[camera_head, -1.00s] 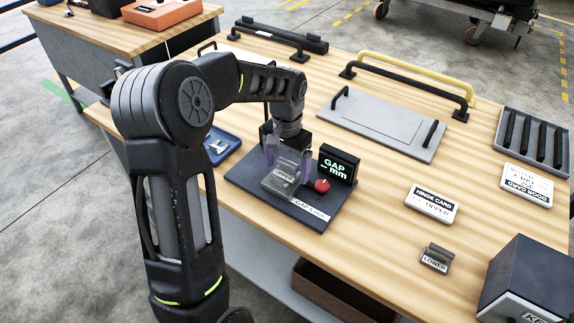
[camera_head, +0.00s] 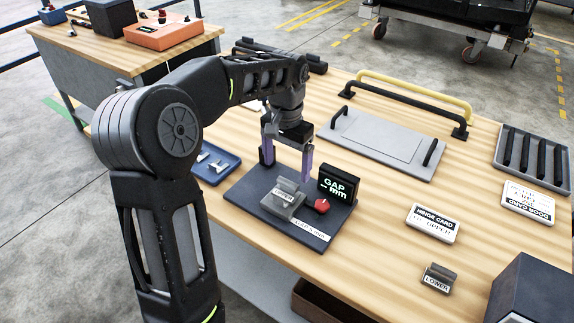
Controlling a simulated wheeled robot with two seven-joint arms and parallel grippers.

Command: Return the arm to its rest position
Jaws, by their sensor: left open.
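My left arm comes in from the left. Its gripper (camera_head: 287,163) is open and empty, with its purple-tipped fingers apart above the back of a dark gauge base (camera_head: 245,198). The grey hinge piece marked UPPER (camera_head: 284,200) sits on the base, in front of and below the fingers and apart from them. A black display reading "GAP -- mm" (camera_head: 338,184) and a red knob (camera_head: 321,206) are to its right on the base. My right gripper is not in view.
A blue tray (camera_head: 228,172) with small metal parts lies left of the base. A hinge piece marked LOWER (camera_head: 438,278), a hinge card (camera_head: 433,223), a grey panel with black handles (camera_head: 385,144), a slotted tray (camera_head: 534,158) and a dark box (camera_head: 530,290) are on the wooden table.

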